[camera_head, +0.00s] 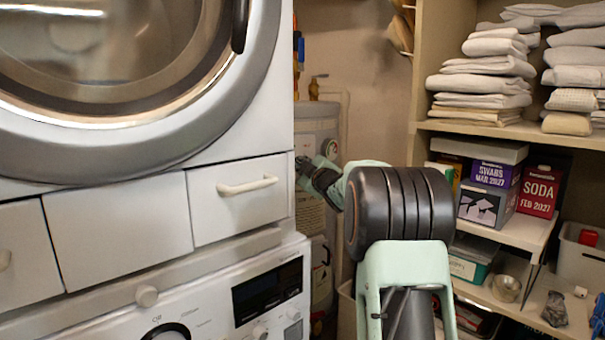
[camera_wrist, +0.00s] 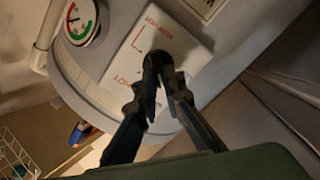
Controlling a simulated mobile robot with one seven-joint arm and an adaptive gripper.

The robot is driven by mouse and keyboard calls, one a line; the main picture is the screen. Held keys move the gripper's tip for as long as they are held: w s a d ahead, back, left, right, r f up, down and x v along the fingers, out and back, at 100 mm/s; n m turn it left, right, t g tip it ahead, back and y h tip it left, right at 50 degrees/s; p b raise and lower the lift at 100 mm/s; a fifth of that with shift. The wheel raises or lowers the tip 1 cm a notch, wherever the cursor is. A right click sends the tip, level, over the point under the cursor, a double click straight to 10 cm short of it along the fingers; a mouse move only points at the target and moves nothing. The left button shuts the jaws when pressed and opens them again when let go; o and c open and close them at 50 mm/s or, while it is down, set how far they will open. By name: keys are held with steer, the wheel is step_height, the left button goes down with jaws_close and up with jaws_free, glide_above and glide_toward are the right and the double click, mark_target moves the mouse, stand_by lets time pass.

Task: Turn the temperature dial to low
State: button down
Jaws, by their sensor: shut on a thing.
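In the head view a white water heater tank (camera_head: 318,125) stands in the gap right of the stacked machines. My gripper (camera_head: 305,168) is at its front, partly hidden by the machine and my own arm. In the wrist view a white control panel (camera_wrist: 128,62) with red lettering, including "HOT", is on the curved tank (camera_wrist: 75,72). My gripper (camera_wrist: 161,64) reaches the panel, its fingertips close together and shut on the dark temperature dial. The fingers hide most of the dial, so its pointer and setting cannot be read.
A round gauge (camera_wrist: 80,20) sits beside the panel, near a pale pipe (camera_wrist: 46,38). The front-loading machines (camera_head: 120,225) close in the left side. Shelves (camera_head: 510,130) with folded towels (camera_head: 490,70) and boxes (camera_head: 487,190) stand to the right.

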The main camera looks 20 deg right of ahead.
steer(key=shift+a+f+n+b, duration=0.15)
steer(key=shift+n+b, duration=1)
steer(key=shift+n, duration=0.65)
steer(key=shift+d+f+n+b, duration=0.1)
steer(key=shift+n+b, duration=1)
steer(key=shift+n, duration=0.7)
steer(key=c, duration=2)
jaws_free()
steer(key=shift+c, duration=0.2)
steer(key=shift+s, duration=0.15)
steer(key=s+a, duration=0.1)
steer(key=s, duration=1)
steer(key=shift+s, duration=0.35)
